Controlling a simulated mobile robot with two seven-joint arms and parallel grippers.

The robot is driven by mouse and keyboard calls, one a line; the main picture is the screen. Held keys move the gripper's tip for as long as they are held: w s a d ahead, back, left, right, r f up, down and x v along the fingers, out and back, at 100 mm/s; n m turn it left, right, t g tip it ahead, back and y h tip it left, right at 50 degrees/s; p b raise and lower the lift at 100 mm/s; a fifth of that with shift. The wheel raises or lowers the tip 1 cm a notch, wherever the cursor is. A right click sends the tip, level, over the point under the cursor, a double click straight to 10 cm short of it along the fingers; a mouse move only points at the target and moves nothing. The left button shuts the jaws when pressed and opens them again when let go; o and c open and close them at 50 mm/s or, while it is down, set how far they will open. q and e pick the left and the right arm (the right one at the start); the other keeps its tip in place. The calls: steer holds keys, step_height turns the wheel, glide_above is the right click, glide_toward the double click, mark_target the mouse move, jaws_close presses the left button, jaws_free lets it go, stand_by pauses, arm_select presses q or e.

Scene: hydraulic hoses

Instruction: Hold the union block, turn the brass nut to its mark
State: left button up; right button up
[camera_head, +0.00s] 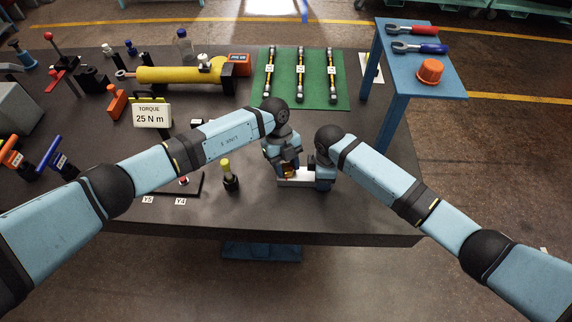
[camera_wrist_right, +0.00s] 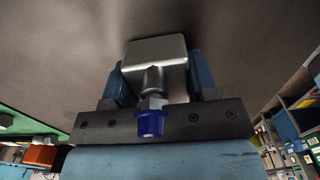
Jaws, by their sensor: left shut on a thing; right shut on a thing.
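The union block (camera_head: 297,183) is a pale metal block low over the front of the dark bench. In the right wrist view the block (camera_wrist_right: 157,50) sits between the two blue fingers of my right gripper (camera_wrist_right: 158,82), which is shut on it. A metal fitting with a blue cap (camera_wrist_right: 150,123) sticks out of the block toward the camera. My left gripper (camera_head: 285,166) reaches down at the block's left end and is shut on the brass nut (camera_head: 289,173), which shows only as a small brass-orange patch. The nut's mark cannot be made out.
A yellow-topped dark bottle (camera_head: 230,176) stands left of the block. A sign reading 25 N m (camera_head: 152,115) stands further left. A green mat (camera_head: 288,92) with several hoses lies behind. A blue side table (camera_head: 450,86) holds wrenches and an orange tub.

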arm_select(q)
steer(key=m+y, duration=0.1)
steer(key=m, duration=0.2)
steer(key=shift+d+m+g, duration=0.1)
steer(key=shift+m+g, duration=0.2)
steer(key=shift+m+y, duration=0.9)
steer(key=shift+m, duration=1)
steer(key=o, duration=0.9)
steer(key=shift+o, duration=0.2)
steer(key=shift+r, duration=0.1)
steer(key=v, duration=1.1)
steer(key=shift+w+r, duration=0.25)
steer(key=shift+r, duration=0.1)
